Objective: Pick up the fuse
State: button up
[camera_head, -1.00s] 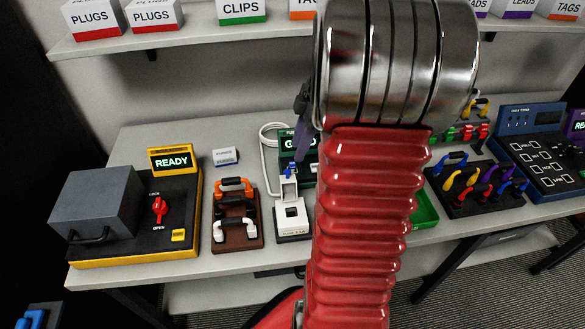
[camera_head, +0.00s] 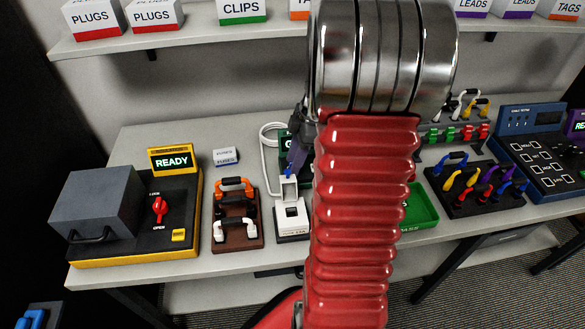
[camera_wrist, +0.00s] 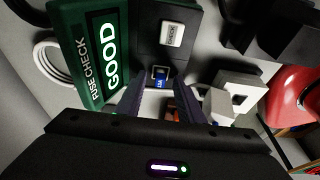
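The fuse is a small blue piece (camera_wrist: 160,82) in a square slot of the dark panel beside the green fuse checker (camera_wrist: 88,60), whose screen reads GOOD. In the wrist view the two dark purple fingers of my gripper (camera_wrist: 158,92) are spread apart, one on each side of the fuse, with a gap between them. I cannot tell how high the tips are above it. In the head view my gripper (camera_head: 299,150) hangs in front of the checker, partly hidden by my arm. A small blue spot shows just below left of it.
A white cable loops behind. A green tray (camera_head: 420,208) is on the right.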

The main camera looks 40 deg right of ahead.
jog(key=shift+c, duration=0.4)
grip_shut()
